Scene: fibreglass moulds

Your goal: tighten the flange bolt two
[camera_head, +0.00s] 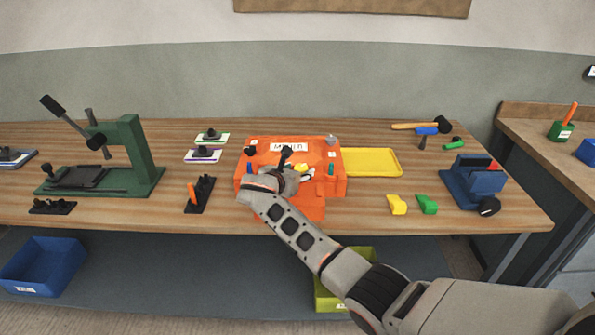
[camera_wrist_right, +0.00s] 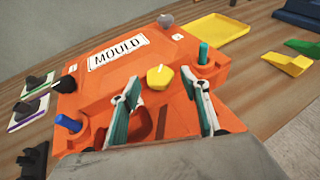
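The orange mould (camera_head: 325,207) sits on the bench, and its "MOULD" label faces up in the right wrist view (camera_wrist_right: 118,52). On it stand a blue bolt (camera_wrist_right: 68,122) at the left and a teal bolt (camera_wrist_right: 203,55) at the right. A yellow knob (camera_wrist_right: 160,77) lies between them. A black knob (camera_wrist_right: 65,84) and a grey knob (camera_wrist_right: 165,20) are at the far corners. My right gripper (camera_wrist_right: 160,84) is open above the mould, with the yellow knob showing between its fingertips; contact cannot be told. Which bolt is number two cannot be read. My left gripper is out of view.
A yellow tray (camera_head: 392,162) is right of the mould. Yellow (camera_head: 397,205) and green (camera_head: 427,205) blocks, a blue vise (camera_head: 474,182) and a hammer (camera_head: 425,126) lie farther right. A green press (camera_head: 133,160) stands left.

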